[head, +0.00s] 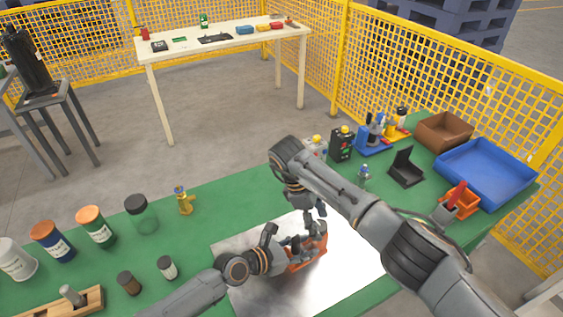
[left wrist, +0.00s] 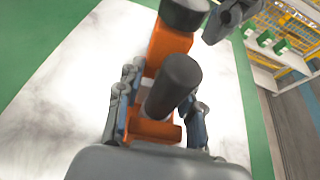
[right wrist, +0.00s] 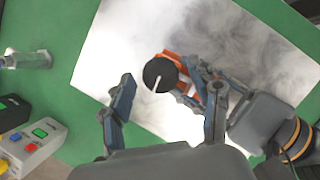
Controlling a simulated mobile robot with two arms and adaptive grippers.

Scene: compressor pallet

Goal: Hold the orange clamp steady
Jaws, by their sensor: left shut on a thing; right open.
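The orange clamp (head: 310,252) rests on the shiny metal plate (head: 350,262) on the green table. In the left wrist view the clamp (left wrist: 172,45) has an orange body and dark round knobs. My left gripper (head: 288,256) is shut on the clamp, one finger on each side; it also shows in the left wrist view (left wrist: 158,105). My right gripper (head: 312,222) is open just above the clamp. In the right wrist view, the clamp's black knob (right wrist: 160,74) with a pale line lies between the spread fingers (right wrist: 170,90). Contact of the right fingers cannot be told.
Jars and bottles (head: 92,225) stand at the left, with a small yellow figure (head: 184,200) nearby. A blue tray (head: 486,170), a brown box (head: 443,132), a black stand (head: 405,167) and an orange holder (head: 462,200) sit at the right. The plate's right part is clear.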

